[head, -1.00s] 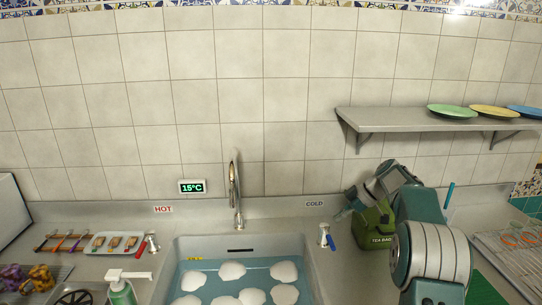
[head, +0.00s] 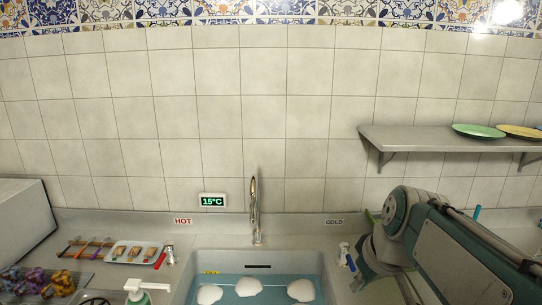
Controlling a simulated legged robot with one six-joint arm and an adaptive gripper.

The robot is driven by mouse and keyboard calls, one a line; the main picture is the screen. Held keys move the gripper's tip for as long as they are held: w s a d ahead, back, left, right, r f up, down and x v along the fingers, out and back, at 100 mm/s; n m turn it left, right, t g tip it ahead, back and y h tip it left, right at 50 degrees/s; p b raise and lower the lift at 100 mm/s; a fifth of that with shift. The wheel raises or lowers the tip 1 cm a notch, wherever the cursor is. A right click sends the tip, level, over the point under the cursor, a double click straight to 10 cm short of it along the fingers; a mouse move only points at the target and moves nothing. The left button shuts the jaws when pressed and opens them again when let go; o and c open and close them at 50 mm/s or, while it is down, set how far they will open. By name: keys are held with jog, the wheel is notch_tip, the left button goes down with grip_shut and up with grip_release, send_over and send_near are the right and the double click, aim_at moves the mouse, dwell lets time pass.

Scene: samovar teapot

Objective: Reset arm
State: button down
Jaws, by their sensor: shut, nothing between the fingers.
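My arm (head: 455,250) comes in from the lower right in the head view and bends at a grey and teal joint (head: 403,212). My gripper (head: 372,262) is partly in view below that joint, over the counter right of the sink. It is shut and holds nothing. Its fingertips are hard to make out against the arm. The green tea bag container cannot be made out behind my arm.
The sink (head: 200,262) holds water and white lumps, with a tall faucet (head: 255,212) behind it. A shelf (head: 430,137) with plates (head: 479,131) is above right. A small tray (head: 133,254) and a pump bottle (head: 138,292) stand left.

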jog(key=s+f+m+t+h, duration=0.1)
jog(key=s+f+m, duration=0.3)
jog(key=s, duration=0.8)
jog(key=shift+s+f+t+h, duration=0.3)
jog(key=shift+f+t+h, duration=0.1)
jog(key=shift+f, duration=0.2)
jog(key=shift+a, duration=0.1)
